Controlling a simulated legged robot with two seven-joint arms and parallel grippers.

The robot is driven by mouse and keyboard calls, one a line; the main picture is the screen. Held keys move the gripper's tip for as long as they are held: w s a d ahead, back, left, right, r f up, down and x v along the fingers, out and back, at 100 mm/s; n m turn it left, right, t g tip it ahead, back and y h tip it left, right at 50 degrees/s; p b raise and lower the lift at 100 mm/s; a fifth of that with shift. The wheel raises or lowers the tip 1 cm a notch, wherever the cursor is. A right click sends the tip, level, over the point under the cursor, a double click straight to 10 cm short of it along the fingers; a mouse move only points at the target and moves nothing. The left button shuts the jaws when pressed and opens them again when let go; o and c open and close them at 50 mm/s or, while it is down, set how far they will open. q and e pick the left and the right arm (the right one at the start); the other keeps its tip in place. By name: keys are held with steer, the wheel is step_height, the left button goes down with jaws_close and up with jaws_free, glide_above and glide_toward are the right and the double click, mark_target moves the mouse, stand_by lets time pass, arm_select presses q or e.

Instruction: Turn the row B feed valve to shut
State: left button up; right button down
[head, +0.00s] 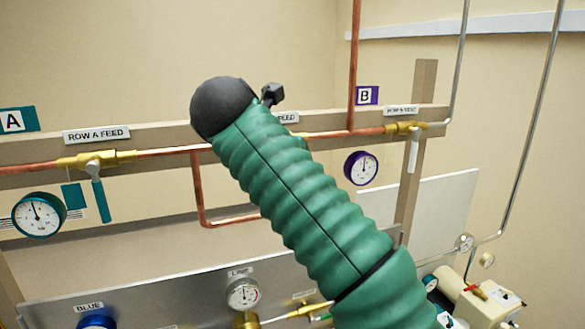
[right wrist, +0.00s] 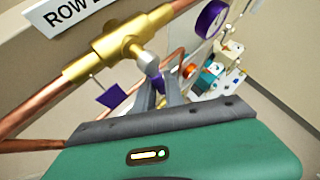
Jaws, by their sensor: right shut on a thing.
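The row B feed valve is a brass valve body (right wrist: 122,42) on a copper pipe, close up in the right wrist view. Its handle (right wrist: 154,82), partly purple, extends from the grey stem towards the lower right, appearing to lie across the pipe. My right gripper (right wrist: 168,92) is shut on this handle, its grey fingers on either side. In the head view my green-sleeved right arm hides this valve and the gripper. The purple B sign (head: 367,95) hangs above the pipe, right of the arm. My left gripper is in neither view.
Left on the pipe rail is the row A valve with a teal handle (head: 100,195). To the right is another valve with a white handle (head: 413,152). A purple-rimmed gauge (head: 361,168) sits below the rail. A panel with a gauge (head: 243,293) stands low in front.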

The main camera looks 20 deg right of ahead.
steer(key=shift+a+f+m+y, duration=0.35)
steer(key=shift+a+y, duration=0.2)
steer(key=shift+y, duration=0.35)
steer(key=c, duration=1.6)
jaws_free()
steer(key=shift+w, duration=0.1)
steer(key=shift+o, duration=0.8)
steer(key=shift+w+d+p, duration=0.1)
steer(key=shift+w+p, duration=0.2)
steer(key=p+v, duration=0.6)
steer(key=v, duration=1.1)
steer(key=shift+w, duration=0.25)
steer(key=shift+w, duration=0.15)
